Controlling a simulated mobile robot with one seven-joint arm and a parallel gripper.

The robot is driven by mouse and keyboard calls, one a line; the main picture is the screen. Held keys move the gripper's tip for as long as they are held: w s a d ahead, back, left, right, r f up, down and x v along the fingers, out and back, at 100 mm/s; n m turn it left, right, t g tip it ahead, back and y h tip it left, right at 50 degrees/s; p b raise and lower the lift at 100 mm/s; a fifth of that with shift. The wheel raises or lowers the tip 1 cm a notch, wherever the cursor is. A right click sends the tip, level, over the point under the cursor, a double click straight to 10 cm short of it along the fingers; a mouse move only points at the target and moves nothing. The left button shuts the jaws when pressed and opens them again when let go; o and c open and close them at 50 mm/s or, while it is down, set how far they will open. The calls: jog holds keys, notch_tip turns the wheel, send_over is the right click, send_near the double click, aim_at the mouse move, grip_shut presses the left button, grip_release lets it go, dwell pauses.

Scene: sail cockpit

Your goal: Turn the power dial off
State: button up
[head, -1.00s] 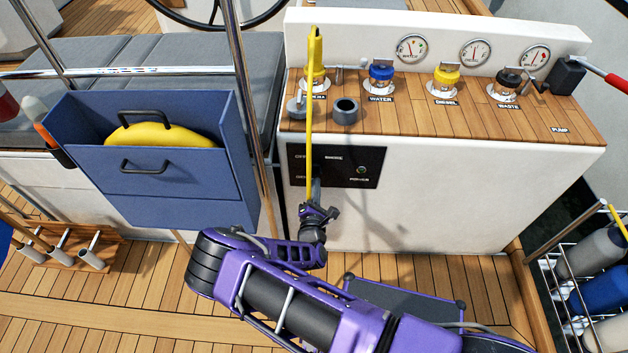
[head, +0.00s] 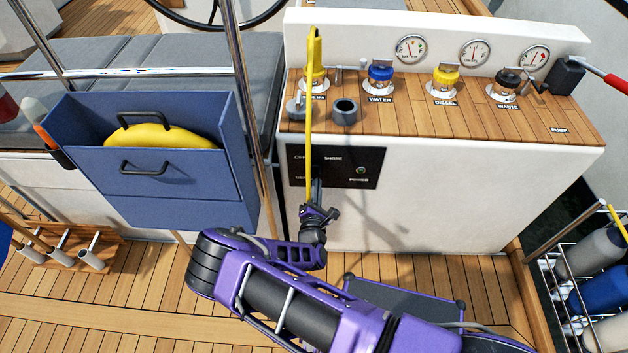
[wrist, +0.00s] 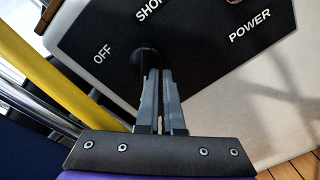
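The power dial is on the black panel (head: 369,155) on the white console front. In the wrist view it is a round black knob (wrist: 145,60), partly covered by my fingertips. The printed words OFF, SHORE and POWER show around it; which way the dial points is hard to tell. My gripper (wrist: 160,74) has its two grey fingers close together with a narrow gap, their tips at the knob, seemingly closed on it. In the head view my gripper (head: 317,182) reaches up to the panel from below, just right of a yellow pole (head: 310,125).
The yellow pole hangs close left of my gripper, with a steel post (head: 252,110) farther left. A blue box (head: 180,205) holding something yellow stands left. Filler caps and gauges sit above the panel. The white console front (head: 440,200) to the right is clear.

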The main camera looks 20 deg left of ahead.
jog(key=p+v, duration=0.5)
jog(key=v, duration=1.5)
jog(key=shift+d+f+p, duration=0.2)
jog(key=shift+d+p, duration=0.05)
jog(key=shift+p, duration=0.15)
dwell(0.5)
dwell(0.5)
